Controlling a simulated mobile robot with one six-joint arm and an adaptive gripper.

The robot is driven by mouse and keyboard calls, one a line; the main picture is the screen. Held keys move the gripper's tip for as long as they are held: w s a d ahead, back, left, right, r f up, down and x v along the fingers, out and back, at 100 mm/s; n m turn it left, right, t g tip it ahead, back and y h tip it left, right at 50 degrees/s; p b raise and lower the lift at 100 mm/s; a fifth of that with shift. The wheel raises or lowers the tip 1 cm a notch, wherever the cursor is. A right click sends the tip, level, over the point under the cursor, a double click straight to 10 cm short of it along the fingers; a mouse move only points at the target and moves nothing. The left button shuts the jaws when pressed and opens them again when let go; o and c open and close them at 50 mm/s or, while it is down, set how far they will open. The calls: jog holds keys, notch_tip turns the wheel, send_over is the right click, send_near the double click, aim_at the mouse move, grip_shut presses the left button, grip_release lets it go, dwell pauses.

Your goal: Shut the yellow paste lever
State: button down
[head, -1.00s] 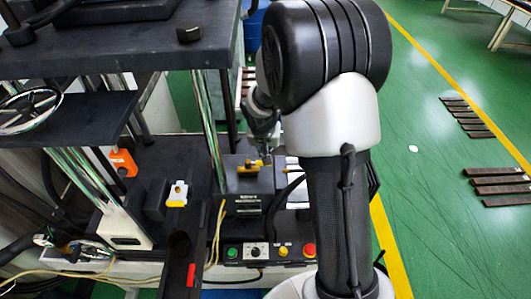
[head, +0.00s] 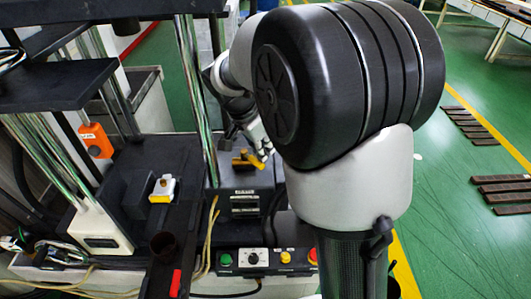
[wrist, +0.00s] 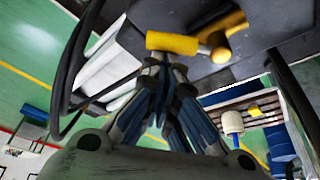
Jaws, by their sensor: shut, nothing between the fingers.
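The yellow paste lever (head: 243,161) sits on top of a dark box-shaped unit (head: 243,203) in the middle of the head view. In the wrist view the yellow lever bar (wrist: 172,43) lies across the fingertips, with a second yellow piece and a metal joint to its right. My gripper (wrist: 163,62) is shut and empty, its tips right at the bar; I cannot tell whether they touch it. In the head view my gripper (head: 263,150) is small, beside the lever's right end, and partly hidden by my arm.
A control panel (head: 265,258) with coloured buttons stands in front of the unit. A yellow-and-white part (head: 163,188), an orange box (head: 96,140) and a red handle (head: 176,282) are to the left. A dark cable loops beside the unit in the wrist view (wrist: 72,60).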

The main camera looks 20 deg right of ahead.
aim_at(259, 161)
jog(key=shift+s+a+b, duration=0.55)
jog(key=shift+a+b, duration=0.15)
jog(key=shift+a, duration=0.1)
jog(key=shift+s+a+b, duration=0.2)
jog(key=shift+a+b, duration=0.15)
jog(key=shift+a, duration=0.35)
